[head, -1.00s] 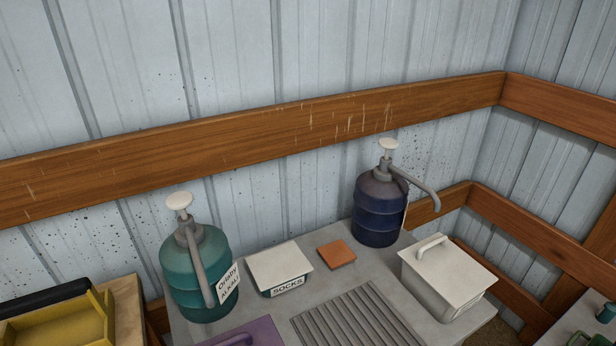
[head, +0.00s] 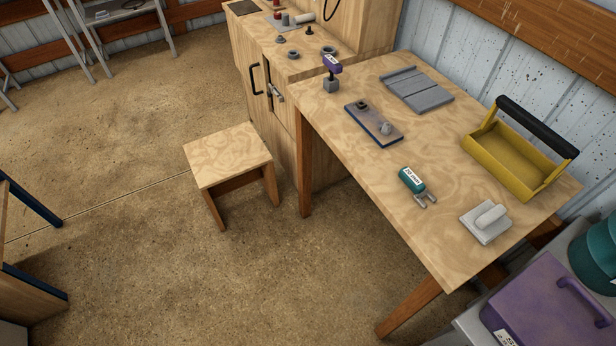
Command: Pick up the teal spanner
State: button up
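The teal spanner (head: 411,180) lies on the wooden workbench (head: 370,88) in the head view, right of the middle of the picture. It has a thick teal body with a white label and a grey forked end pointing down and to the right. Nothing covers it. My gripper is not in view.
Near the spanner are a grey float (head: 486,222), a yellow tote (head: 512,160) with a black handle, and a blue-edged board (head: 374,124). A purple-topped tool (head: 332,70) stands farther back. A stool (head: 228,155) stands left of the bench. The floor in front is open.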

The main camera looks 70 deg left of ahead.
aim_at(406, 175)
jog(key=u, duration=3)
jog(key=i, duration=1.65)
